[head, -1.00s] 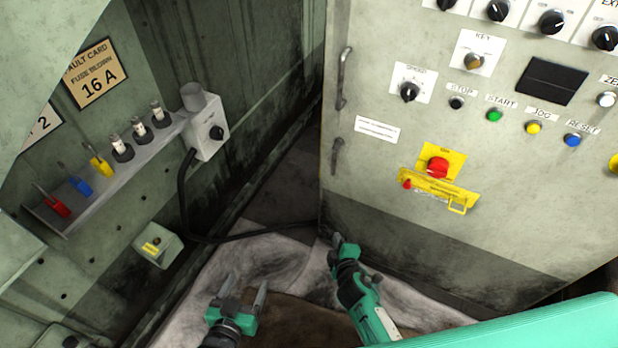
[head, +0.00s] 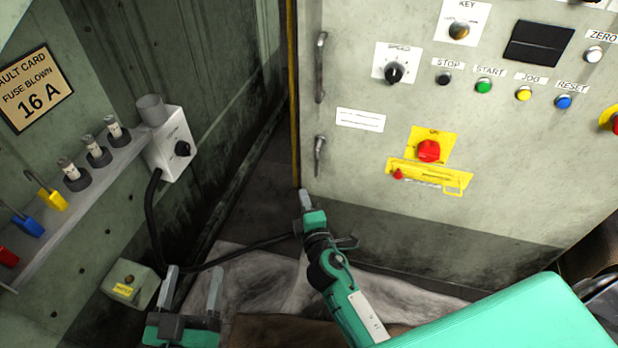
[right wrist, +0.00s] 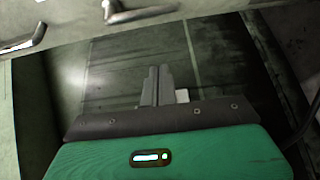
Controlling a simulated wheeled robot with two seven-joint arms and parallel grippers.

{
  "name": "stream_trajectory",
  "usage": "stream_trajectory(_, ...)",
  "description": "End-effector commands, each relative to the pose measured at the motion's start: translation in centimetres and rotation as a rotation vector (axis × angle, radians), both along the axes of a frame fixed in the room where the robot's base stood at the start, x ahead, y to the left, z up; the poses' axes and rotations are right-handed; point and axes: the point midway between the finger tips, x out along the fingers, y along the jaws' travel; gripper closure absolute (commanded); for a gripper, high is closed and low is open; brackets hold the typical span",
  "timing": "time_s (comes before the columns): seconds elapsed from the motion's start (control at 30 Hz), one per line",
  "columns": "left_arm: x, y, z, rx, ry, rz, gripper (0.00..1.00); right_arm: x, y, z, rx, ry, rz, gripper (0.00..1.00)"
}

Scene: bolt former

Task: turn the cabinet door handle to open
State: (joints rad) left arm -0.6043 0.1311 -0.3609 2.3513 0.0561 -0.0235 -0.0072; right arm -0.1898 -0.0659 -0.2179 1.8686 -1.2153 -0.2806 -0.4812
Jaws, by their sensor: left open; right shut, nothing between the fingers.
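The grey cabinet door (head: 350,185) fills the right of the head view. Near its left edge are a long upright bar handle (head: 320,68) and, below it, a short metal handle (head: 319,155). My right gripper (head: 304,198) is shut and empty, just below and left of the short handle, apart from it. In the right wrist view its closed fingers (right wrist: 157,86) point at a dark gap; an L-shaped handle (right wrist: 125,12) shows at the top, and part of another (right wrist: 22,42) at the top left. My left gripper (head: 192,288) is open and empty at the lower left.
A grey wall shelf (head: 85,205) with fuses and coloured padlocks is at the left, beside a switch box (head: 170,145) with a black cable. A red stop button (head: 429,151) and a yellow bracket (head: 425,176) are on the cabinet front. Pale cloth covers the floor below.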

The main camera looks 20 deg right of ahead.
Motion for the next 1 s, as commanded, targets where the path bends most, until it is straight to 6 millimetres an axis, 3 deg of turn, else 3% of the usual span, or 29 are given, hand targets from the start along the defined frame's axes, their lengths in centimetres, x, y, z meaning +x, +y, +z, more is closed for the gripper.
stream_trajectory(0.17,-0.1,-0.1,-0.2,0.004,0.012,-0.002,0.31,1.6,-0.1,0.1,-0.001,-0.002,0.0,1.0)
stream_trajectory(0.43,-0.1,-0.1,-0.5,0.004,0.018,-0.004,0.31,6.2,-0.4,0.0,-0.001,-0.002,0.001,1.0)
stream_trajectory(0.67,0.0,0.2,0.5,-0.01,-0.037,0.005,0.31,10.1,-0.6,0.0,-0.001,-0.001,0.0,1.0)
stream_trajectory(0.7,0.2,0.3,1.1,-0.014,-0.054,0.009,0.31,9.7,-1.4,-0.1,-0.004,0.001,-0.001,1.0)
stream_trajectory(1.0,-0.1,-0.2,-0.7,0.009,0.034,-0.006,0.31,8.4,-4.1,0.0,0.001,0.001,0.0,1.0)
